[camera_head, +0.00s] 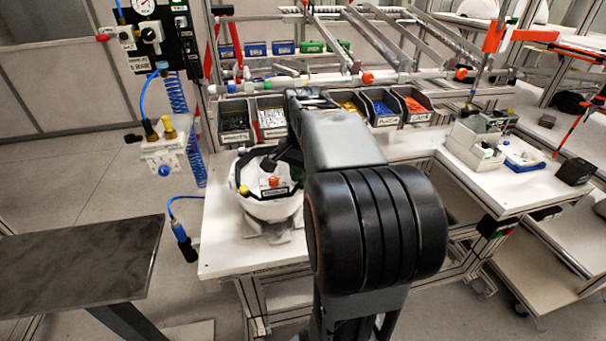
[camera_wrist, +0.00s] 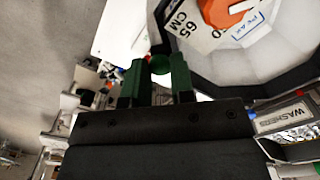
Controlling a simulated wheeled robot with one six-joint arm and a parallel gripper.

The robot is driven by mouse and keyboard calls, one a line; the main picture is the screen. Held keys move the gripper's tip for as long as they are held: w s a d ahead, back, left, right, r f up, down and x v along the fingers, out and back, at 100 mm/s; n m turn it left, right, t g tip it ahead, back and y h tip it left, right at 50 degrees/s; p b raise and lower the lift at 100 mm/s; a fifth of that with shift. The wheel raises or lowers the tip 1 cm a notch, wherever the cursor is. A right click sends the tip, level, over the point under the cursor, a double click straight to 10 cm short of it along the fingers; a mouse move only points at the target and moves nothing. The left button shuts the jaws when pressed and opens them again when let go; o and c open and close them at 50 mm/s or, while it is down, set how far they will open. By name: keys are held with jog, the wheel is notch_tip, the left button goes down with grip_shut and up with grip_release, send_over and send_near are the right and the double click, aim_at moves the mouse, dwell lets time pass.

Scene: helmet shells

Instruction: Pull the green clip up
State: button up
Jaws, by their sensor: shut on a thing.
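A white helmet shell (camera_head: 270,207) sits open side up on a light stand on the white bench. Inside it are an orange knob (camera_head: 274,182) and a printed label. In the wrist view the shell fills the upper right, with the orange knob (camera_wrist: 228,12) and "65 CM" lettering. My gripper (camera_wrist: 159,72) shows two dark green fingers, shut on the small rounded green clip (camera_wrist: 160,63) beside the shell's rim. I cannot tell whether the clip still touches the shell.
Several parts bins stand along the bench back, including a blue-parts bin (camera_head: 381,107) and an orange-parts bin (camera_head: 413,105). A grey box (camera_head: 473,146) stands on the right bench. A blue-handled tool (camera_head: 184,243) hangs at the bench's left edge. The front left bench top is clear.

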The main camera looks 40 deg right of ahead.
jog(key=shift+r, duration=0.15)
grip_shut()
jog(key=shift+r+p, duration=0.6)
jog(key=shift+p, duration=0.05)
jog(key=shift+f, duration=0.1)
jog(key=o, duration=0.6)
grip_release()
notch_tip(320, 180, up, 14)
jog(key=shift+f, duration=0.1)
jog(key=s+a+f+n+t, duration=0.1)
jog(key=s+a+f+n, duration=0.1)
jog(key=a+f+n, duration=0.2)
jog(key=s+a+f+n+t, duration=0.2)
jog(key=a+f+n, duration=0.3)
jog(key=a+f, duration=0.3)
jog(key=s+a+f+n+t, duration=0.1)
jog(key=s+a+f+n, duration=0.2)
jog(key=a+f+n, duration=0.2)
jog(key=shift+a+f+t, duration=0.3)
jog(key=shift+a+f, duration=0.1)
jog(key=shift+f, duration=0.35)
